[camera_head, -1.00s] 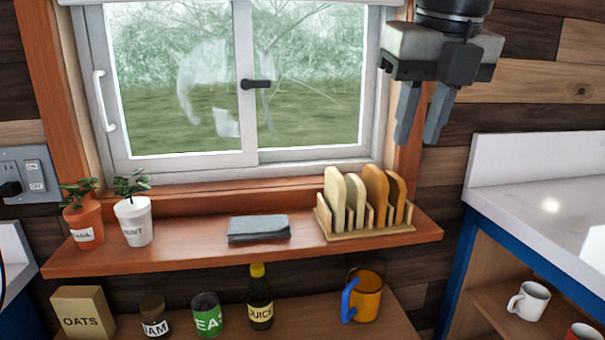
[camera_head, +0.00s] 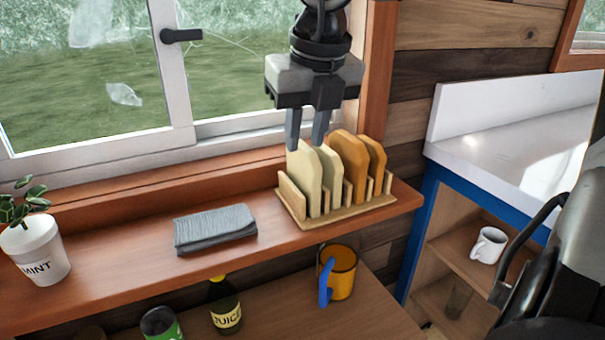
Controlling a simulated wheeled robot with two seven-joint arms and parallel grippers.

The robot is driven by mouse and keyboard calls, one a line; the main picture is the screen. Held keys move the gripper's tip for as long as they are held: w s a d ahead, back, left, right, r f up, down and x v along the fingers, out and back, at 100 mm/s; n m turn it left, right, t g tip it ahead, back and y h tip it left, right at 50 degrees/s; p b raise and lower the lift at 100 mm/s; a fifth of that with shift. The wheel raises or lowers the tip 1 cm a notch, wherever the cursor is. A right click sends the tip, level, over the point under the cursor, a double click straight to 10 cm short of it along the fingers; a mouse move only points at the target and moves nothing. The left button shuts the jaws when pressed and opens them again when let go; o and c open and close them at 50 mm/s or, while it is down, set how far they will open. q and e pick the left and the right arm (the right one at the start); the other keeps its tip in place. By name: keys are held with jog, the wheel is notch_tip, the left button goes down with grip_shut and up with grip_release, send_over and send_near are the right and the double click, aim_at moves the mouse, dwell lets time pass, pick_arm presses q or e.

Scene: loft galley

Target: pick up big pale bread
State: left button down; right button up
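The big pale bread (camera_head: 305,185) stands upright at the left end of a wooden rack (camera_head: 288,205) on the window shelf. A smaller pale bread (camera_head: 330,172) stands just right of it. My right gripper (camera_head: 306,143) is open and points down, its two fingertips apart at the top edge of the big pale bread. I cannot tell whether the fingers straddle it or are in front of or behind it. My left gripper is not in view.
Two brown breads (camera_head: 350,160) fill the right of the rack. A folded grey cloth (camera_head: 215,229) lies left of it, and a mint pot (camera_head: 36,250) stands farther left. An orange mug (camera_head: 341,273) and a juice bottle (camera_head: 225,308) stand on the lower shelf.

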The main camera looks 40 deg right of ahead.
aim_at(303, 145)
jog(key=shift+w+d+f, duration=0.1)
jog(key=shift+w+f, duration=0.15)
jog(key=shift+f, duration=0.35)
jog(key=x, duration=0.1)
jog(key=p+x, duration=0.1)
jog(key=x, duration=0.1)
jog(key=shift+w+d+f, duration=0.2)
jog(key=shift+w+f, duration=0.05)
jog(key=shift+w, duration=0.05)
jog(key=shift+f, duration=0.25)
jog(key=shift+f+b, duration=0.25)
jog(key=shift+b, duration=0.4)
jog(key=shift+c, duration=0.3)
grip_shut()
